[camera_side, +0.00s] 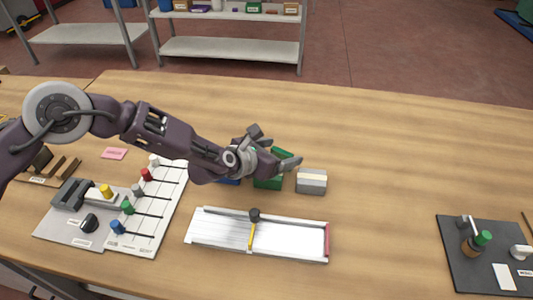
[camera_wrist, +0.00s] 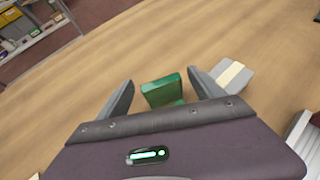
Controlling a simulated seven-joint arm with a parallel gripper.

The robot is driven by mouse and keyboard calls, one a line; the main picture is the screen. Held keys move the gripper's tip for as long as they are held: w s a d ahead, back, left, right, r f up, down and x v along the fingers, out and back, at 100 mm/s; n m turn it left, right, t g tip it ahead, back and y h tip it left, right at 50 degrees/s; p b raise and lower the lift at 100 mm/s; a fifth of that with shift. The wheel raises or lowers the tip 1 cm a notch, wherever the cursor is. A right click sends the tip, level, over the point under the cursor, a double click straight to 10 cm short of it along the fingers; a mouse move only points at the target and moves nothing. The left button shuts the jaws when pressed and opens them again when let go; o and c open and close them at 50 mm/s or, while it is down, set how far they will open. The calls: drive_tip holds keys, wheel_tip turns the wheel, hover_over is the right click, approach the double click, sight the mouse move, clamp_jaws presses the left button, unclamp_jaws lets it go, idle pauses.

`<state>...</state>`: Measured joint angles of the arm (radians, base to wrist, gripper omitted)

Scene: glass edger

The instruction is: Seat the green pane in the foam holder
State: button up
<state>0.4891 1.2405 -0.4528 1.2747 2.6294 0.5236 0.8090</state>
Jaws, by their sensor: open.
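A green piece (camera_side: 272,182), which I take for the green pane, stands on the wooden table, partly hidden behind my gripper (camera_side: 279,148) in the side view. In the wrist view the green piece (camera_wrist: 162,92) shows just beyond and between my two spread fingers (camera_wrist: 160,82). My gripper is open, with no clear contact on the green piece. A grey block with a cream strip across its top (camera_side: 312,181) stands just right of it; it may be the foam holder, but I cannot tell. It also shows in the wrist view (camera_wrist: 232,77), beyond the right finger.
A blue piece (camera_side: 230,181) is mostly hidden under my arm. A white tray with a yellow bar (camera_side: 215,232) lies in front. A board with coloured knobs (camera_side: 150,215) is at left, a dark mat (camera_side: 460,270) at right. The table behind is clear.

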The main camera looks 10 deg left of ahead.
drive_tip(key=v, duration=1.1)
